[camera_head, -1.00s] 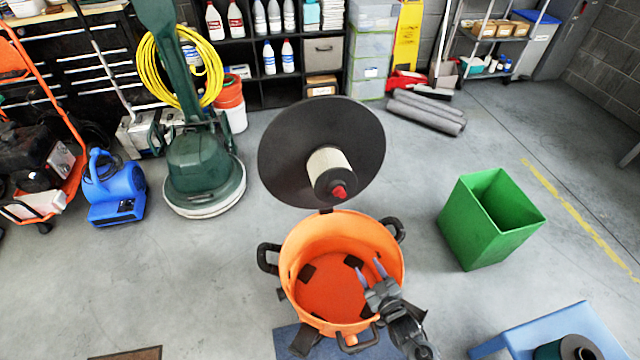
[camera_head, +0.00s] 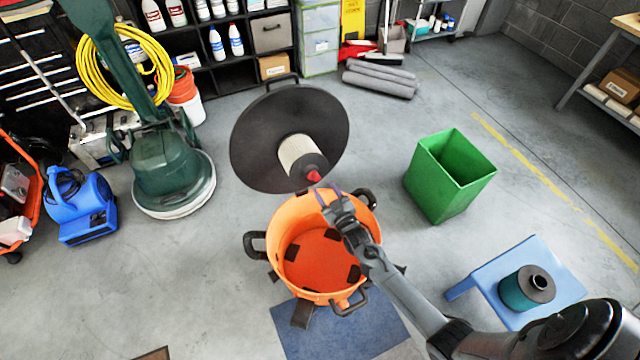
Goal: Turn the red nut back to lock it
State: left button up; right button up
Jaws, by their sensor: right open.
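The red nut (camera_head: 313,176) sits on the dark end cap of a pale filter (camera_head: 298,153). The filter stands out from the underside of the tilted black lid (camera_head: 258,118). The lid is raised above the back of the orange tub (camera_head: 290,222). My right gripper (camera_head: 331,194) is open and empty over the tub's back right rim, just below and right of the nut, apart from it in the picture. My left gripper is not in view.
A blue stool (camera_head: 555,262) holds a teal filter (camera_head: 514,292) at the right, near my right arm. A green bin (camera_head: 436,192) stands behind it. A green floor machine (camera_head: 165,160) stands at left. The floor between the tub and bin is partly clear.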

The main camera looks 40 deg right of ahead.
aim_at(317, 179)
jog(key=shift+b+x, duration=0.5)
jog(key=shift+x, duration=1.75)
jog(key=shift+a, duration=0.1)
jog(key=shift+c, duration=0.3)
grip_shut()
